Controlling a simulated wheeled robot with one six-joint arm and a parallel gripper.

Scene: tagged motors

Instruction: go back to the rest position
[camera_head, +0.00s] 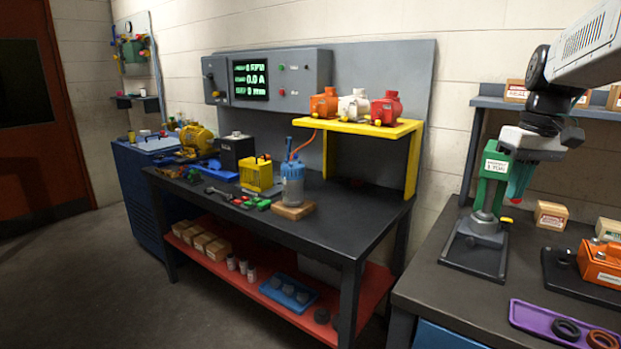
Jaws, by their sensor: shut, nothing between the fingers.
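My gripper (517,188) hangs at the end of my arm at the right of the head view, over the right-hand bench. Its pale body is above, and the narrow red and green part below it looks like its closed fingers. I see nothing held in it. It is in front of or beside a green tagged press (494,166) on a grey stand; whether they touch I cannot tell.
The right-hand bench (434,291) bears an orange motor (600,262), small boxes (551,215) and a purple tray (521,317). The left black workbench (350,232) holds a blue motor (292,185) and a yellow shelf (412,129) with three motors. Open floor lies at lower left.

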